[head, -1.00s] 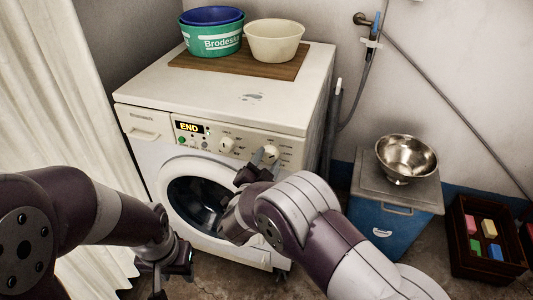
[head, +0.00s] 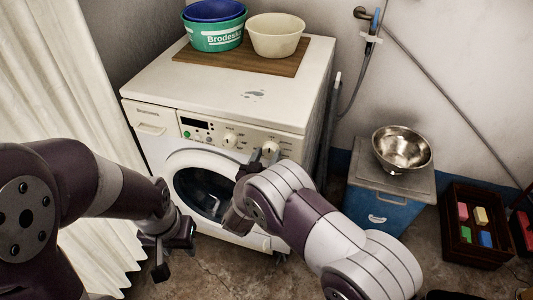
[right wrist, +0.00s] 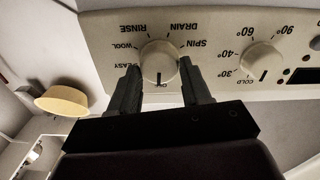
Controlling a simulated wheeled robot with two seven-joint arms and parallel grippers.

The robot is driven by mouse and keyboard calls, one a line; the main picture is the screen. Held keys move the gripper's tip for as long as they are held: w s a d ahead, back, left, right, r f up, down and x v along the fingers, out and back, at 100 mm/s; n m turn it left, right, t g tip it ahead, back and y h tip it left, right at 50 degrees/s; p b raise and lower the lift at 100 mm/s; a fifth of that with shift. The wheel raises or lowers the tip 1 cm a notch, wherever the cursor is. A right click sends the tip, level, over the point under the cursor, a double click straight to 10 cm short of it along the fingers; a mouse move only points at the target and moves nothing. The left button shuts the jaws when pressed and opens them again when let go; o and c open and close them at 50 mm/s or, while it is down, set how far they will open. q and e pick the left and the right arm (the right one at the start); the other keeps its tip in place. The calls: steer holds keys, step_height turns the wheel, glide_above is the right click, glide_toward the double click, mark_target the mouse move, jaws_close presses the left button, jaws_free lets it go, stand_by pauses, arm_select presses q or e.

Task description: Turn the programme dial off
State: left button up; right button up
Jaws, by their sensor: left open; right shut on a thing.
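The programme dial (right wrist: 158,55) is a round cream knob, upside down in the right wrist view, with words such as RINSE, DRAIN and SPIN around it. Its dark pointer line points at a partly hidden label that seems to read OFF. My right gripper (right wrist: 158,78) is shut on the dial, one finger on each side. In the head view the dial (head: 270,148) shows just above my right fingers on the panel of the white washing machine (head: 225,95). The machine's display (head: 195,123) is dark. My left gripper (head: 168,250) is open and empty, low in front of the machine.
A second dial (head: 229,140) with temperature marks is beside the programme dial. Tubs (head: 215,35) and a cream bowl (head: 277,40) stand on top of the machine. A blue cabinet (head: 380,210) with a steel bowl (head: 402,148) is at right. A curtain (head: 60,90) hangs at left.

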steer(key=shift+f+n, duration=0.1)
steer(key=shift+n, duration=0.4)
steer(key=o, duration=1.1)
steer(key=shift+c, duration=0.2)
steer(key=p+v, duration=0.1)
steer(key=v, duration=1.1)
steer(key=shift+s+p, duration=0.3)
steer(key=shift+s, duration=0.05)
steer(key=shift+a, duration=0.15)
